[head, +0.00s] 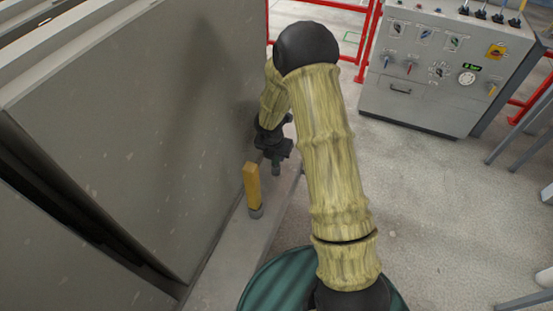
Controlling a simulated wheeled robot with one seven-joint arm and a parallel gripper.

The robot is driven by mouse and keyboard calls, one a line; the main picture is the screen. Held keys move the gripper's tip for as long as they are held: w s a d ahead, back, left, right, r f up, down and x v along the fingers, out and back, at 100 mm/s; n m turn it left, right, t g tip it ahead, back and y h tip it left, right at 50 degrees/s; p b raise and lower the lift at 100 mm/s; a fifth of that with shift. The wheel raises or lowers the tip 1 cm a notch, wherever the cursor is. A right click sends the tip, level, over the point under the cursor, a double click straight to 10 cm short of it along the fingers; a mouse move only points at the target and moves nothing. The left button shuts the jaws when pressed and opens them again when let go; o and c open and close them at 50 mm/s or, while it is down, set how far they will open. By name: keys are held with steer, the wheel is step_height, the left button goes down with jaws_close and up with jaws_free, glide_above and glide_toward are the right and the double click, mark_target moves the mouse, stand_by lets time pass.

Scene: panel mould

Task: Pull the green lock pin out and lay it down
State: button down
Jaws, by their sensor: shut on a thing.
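My gripper (276,155) is small and dark in the head view, pointing down beside the tall grey panel and above the narrow grey ledge (228,262). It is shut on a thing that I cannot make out. A short grey piece shows just under the fingers; I cannot tell whether it is part of a pin or of its seat. No green pin can be made out. An upright yellow-orange block-shaped handle (252,187) stands in a dark grey collar on the ledge, nearer to me than the gripper and apart from it.
The tall grey mould panel (130,120) walls off the left. A teal-green round top (272,288) lies at the bottom, partly behind my arm. A control cabinet (435,75) and red rails (366,40) stand at the back. The floor at right is mostly clear.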

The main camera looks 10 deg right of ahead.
steer(key=shift+r+p, duration=3)
steer(key=shift+r, duration=0.15)
steer(key=shift+r+p, duration=2.05)
steer(key=shift+f, duration=0.15)
